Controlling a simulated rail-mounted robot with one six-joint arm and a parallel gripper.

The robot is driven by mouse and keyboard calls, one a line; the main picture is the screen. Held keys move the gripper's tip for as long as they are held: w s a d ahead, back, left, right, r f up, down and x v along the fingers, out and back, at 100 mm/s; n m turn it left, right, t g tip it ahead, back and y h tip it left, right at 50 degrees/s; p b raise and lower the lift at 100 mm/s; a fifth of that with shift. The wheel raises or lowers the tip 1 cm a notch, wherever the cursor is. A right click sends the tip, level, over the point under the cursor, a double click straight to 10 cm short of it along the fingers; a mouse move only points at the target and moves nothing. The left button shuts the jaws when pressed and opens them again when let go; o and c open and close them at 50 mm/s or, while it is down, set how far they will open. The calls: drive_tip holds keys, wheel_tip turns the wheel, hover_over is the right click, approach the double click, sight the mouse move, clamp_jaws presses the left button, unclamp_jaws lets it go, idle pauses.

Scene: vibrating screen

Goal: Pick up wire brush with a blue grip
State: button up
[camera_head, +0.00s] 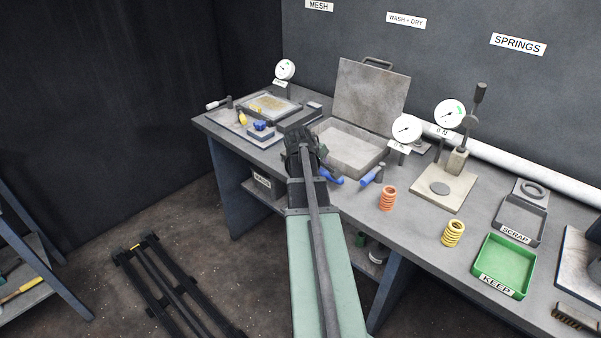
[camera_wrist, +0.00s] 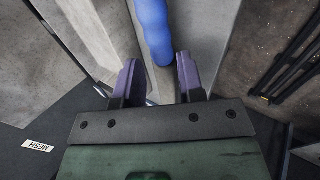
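A blue grip (camera_head: 334,179) lies on the bench in front of the open wash box, just right of my gripper (camera_head: 303,150); my arm hides part of that area. A second blue-handled piece (camera_head: 369,177) lies a little further right, beside a small grey cylinder. I cannot make out bristles on either. In the wrist view a ridged blue grip (camera_wrist: 154,28) runs in from the top edge, its near end at the gap between my fingertips (camera_wrist: 158,66). My fingers are apart, with no visible contact on the grip.
The wash box (camera_head: 350,150) with raised lid stands behind. An orange spring (camera_head: 388,198), a yellow spring (camera_head: 453,233), a gauge press (camera_head: 443,190) and a green KEEP tray (camera_head: 505,262) stand to the right. Blue clamp-like parts (camera_head: 261,128) lie left. The bench's front edge is close.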

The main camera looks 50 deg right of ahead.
sight(322, 171)
drive_tip(key=b+x, duration=0.4)
drive_tip(key=x, duration=0.1)
drive_tip(key=shift+s+f, duration=0.1)
drive_tip(key=shift+f, duration=0.25)
drive_tip(key=shift+r, duration=0.25)
drive_tip(key=c, duration=0.6)
drive_tip(key=shift+o, duration=0.2)
drive_tip(key=shift+r, duration=0.1)
